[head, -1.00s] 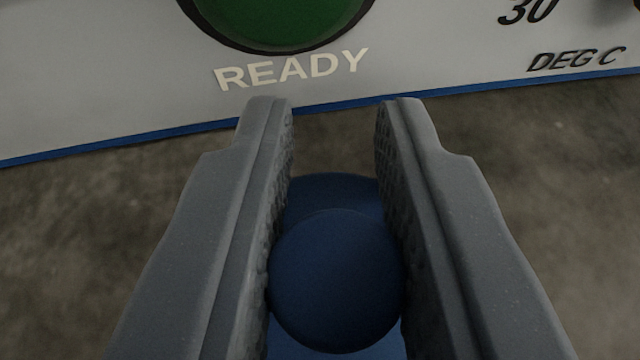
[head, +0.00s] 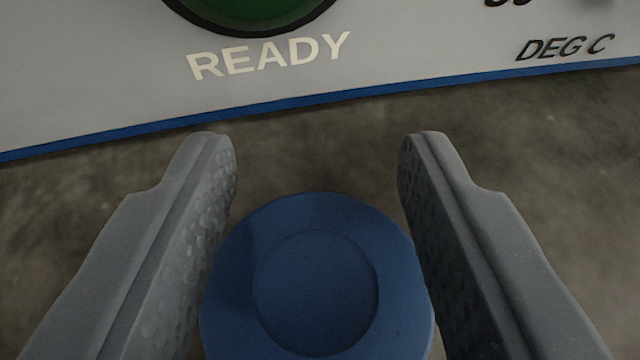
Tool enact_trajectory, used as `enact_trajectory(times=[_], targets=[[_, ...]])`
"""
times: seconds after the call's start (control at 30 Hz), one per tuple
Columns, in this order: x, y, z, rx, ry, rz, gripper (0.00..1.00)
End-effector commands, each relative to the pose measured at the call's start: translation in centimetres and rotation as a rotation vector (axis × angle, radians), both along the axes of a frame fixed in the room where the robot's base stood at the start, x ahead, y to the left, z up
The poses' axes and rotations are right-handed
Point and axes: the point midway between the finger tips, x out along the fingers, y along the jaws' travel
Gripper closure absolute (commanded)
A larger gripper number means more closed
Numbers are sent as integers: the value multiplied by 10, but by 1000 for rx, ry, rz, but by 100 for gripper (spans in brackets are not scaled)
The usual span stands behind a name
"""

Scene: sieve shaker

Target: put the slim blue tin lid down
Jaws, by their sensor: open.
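The slim blue tin lid (head: 395,270) is a round blue disc with a smaller round blue knob (head: 316,293) at its middle. It shows at the bottom centre of the head view. My gripper (head: 318,140) is open, with one grey textured finger on each side of the lid. The knob stands clear of both fingers. The fingers overlap the lid's left and right edges in the picture; I cannot tell whether they touch it. What lies directly under the lid is hidden.
A pale panel (head: 420,50) with a blue lower edge crosses the top. It bears a green round button or lamp (head: 250,12), the word READY (head: 270,56) and DEG C lettering. Bare grey-brown surface lies between the panel and the lid, and to both sides.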

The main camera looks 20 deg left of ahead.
Motion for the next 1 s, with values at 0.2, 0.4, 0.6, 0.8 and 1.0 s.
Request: enact_trajectory(times=[0.2, 0.4, 0.6, 0.8, 1.0], targets=[[-29, -10, 16, 0, 1, 2, 58], [-58, -21, 31, 0, -1, 2, 58], [-82, -29, 43, 3, -2, 4, 58], [-94, -35, 47, 1, -1, 1, 58], [-96, -36, 47, 0, 0, 1, 58]])
